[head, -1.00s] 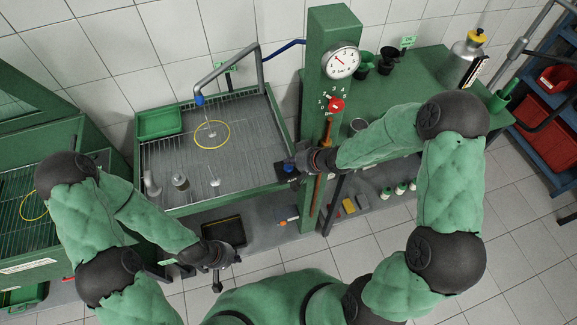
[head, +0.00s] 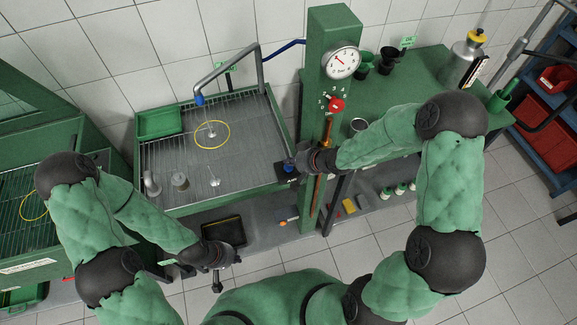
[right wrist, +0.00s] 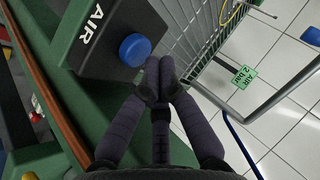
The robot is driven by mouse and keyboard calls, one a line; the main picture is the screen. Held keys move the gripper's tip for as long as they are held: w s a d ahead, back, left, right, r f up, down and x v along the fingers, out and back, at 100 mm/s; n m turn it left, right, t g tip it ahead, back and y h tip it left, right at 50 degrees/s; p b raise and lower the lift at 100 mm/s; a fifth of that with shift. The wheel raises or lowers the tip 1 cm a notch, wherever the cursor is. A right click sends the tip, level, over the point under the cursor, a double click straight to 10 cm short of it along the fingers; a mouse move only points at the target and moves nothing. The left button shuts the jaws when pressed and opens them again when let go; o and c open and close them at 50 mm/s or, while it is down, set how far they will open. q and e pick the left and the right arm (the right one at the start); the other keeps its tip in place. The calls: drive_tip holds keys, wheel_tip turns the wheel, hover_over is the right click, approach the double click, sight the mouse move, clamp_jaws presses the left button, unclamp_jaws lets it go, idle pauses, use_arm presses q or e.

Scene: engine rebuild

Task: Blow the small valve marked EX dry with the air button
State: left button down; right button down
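A small pale valve (head: 211,133) lies on the wire grid inside the yellow ring (head: 228,139), below the blue-tipped air nozzle (head: 199,100). Another small pale valve (head: 215,182) lies nearer the front. No EX mark is readable on either. My right gripper (head: 291,168) is at the black AIR box by the green post. In the right wrist view, its fingers (right wrist: 160,72) are together and empty, beside the blue air button (right wrist: 135,50); I cannot tell whether they touch it. My left gripper (head: 217,284) hangs low in front of the bench, its fingers too small to judge.
A green tray (head: 159,122) sits in the back-left corner of the wash basin. The green post (head: 333,35) with a gauge and red knob rises right of the basin. The grid's right side is clear.

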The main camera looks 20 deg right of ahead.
sight(291, 167)
drive_tip(key=shift+f, duration=0.25)
drive_tip(key=shift+f+b, duration=0.35)
drive_tip(key=shift+f, duration=0.25)
idle(0.7)
idle(0.4)
drive_tip(key=shift+r+p, duration=1)
drive_tip(key=shift+p, duration=0.15)
wheel_tip(291, 167, up, 5)
drive_tip(key=p, duration=0.5)
idle(2.2)
